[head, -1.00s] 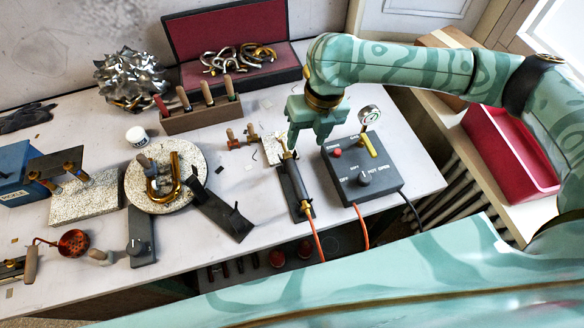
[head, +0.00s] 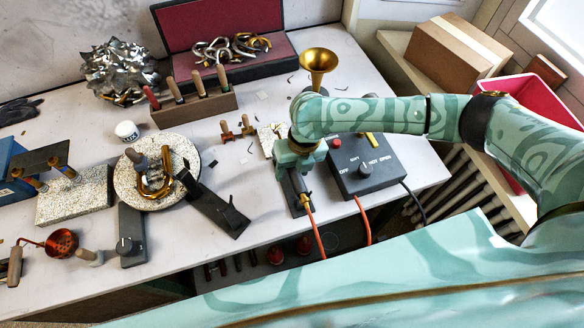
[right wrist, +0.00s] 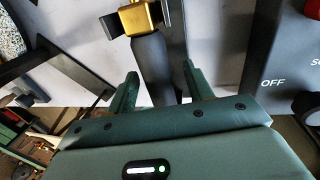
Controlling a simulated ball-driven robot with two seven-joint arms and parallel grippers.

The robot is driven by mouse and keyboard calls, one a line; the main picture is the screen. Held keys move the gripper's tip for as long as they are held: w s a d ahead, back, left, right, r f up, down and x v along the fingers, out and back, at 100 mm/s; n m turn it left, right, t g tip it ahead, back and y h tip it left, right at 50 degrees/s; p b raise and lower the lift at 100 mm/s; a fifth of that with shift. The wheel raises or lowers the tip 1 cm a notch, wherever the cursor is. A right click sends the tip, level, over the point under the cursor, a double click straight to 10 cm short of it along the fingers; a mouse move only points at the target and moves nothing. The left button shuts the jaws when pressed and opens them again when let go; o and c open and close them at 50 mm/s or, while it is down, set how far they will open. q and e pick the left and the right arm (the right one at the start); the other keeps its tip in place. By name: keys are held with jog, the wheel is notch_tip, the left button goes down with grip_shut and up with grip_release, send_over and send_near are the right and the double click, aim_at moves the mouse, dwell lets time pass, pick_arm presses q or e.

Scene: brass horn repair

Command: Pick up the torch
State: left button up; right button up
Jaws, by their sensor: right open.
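The torch (head: 299,184) has a dark handle and a brass fitting, and lies in a black rest (head: 294,206) on the bench. An orange hose runs from its near end. My right gripper (head: 300,163) is over its far part and hides that part. In the right wrist view, my right gripper (right wrist: 160,72) is open, with a finger on each side of the torch's dark handle (right wrist: 150,60). I cannot tell whether a finger touches it. The brass fitting shows beyond the fingertips. My left gripper is not in view.
A dark control box (head: 365,170) with hoses stands close to the right. A brass bell (head: 318,62) stands behind my right arm. A tool block (head: 195,108), a round plate (head: 128,190) with a brass tube, and a black stand (head: 225,212) are to the left.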

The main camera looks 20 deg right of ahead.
jog(key=shift+r, duration=0.1)
jog(key=c, duration=1)
jog(key=shift+c, duration=0.2)
